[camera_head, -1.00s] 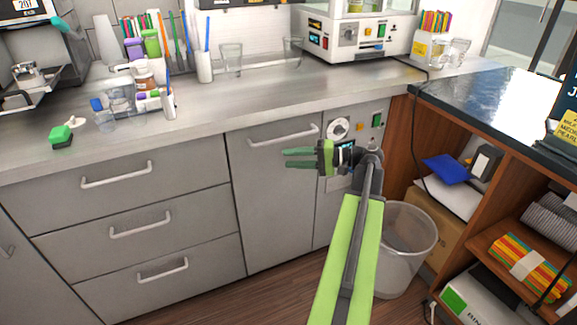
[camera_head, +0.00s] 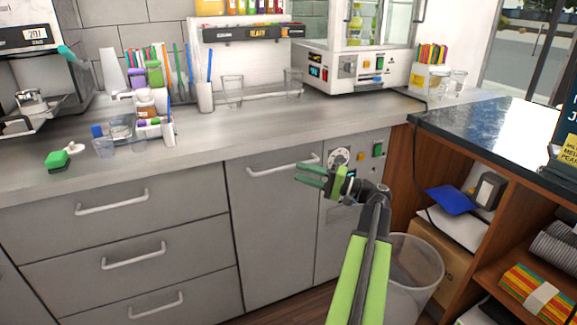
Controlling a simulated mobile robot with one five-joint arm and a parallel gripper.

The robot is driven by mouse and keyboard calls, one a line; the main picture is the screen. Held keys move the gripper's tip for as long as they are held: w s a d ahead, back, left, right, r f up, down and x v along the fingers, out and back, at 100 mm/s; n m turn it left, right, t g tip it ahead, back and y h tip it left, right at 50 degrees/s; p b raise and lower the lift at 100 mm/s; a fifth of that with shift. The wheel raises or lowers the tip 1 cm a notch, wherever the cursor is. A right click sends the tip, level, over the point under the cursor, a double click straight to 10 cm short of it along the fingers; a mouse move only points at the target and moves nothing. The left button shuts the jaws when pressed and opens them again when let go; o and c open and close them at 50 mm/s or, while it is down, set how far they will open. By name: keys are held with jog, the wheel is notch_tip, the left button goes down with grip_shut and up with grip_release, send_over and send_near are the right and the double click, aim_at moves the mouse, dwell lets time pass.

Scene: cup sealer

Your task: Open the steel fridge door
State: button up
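The steel fridge door (camera_head: 272,235) is a plain grey panel under the counter, to the right of the drawers. It looks shut. Its bar handle (camera_head: 283,165) runs across the top of the panel. My gripper (camera_head: 299,173) has two green fingers pointing left, with a gap between them and nothing held. In the picture the fingers lie just below the right part of the handle. I cannot tell how far in front of it they are or whether they touch.
Drawers with bar handles (camera_head: 112,202) are at left. A control panel (camera_head: 352,165) with a dial is right of the door, partly behind my gripper. Wooden shelving (camera_head: 490,245) bounds the right side.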

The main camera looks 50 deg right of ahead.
aim_at(288, 166)
jog(key=x, duration=0.5)
jog(key=shift+w+a, duration=0.1)
jog(key=shift+w, duration=0.25)
jog(key=shift+c, duration=0.4)
grip_shut()
dwell(0.5)
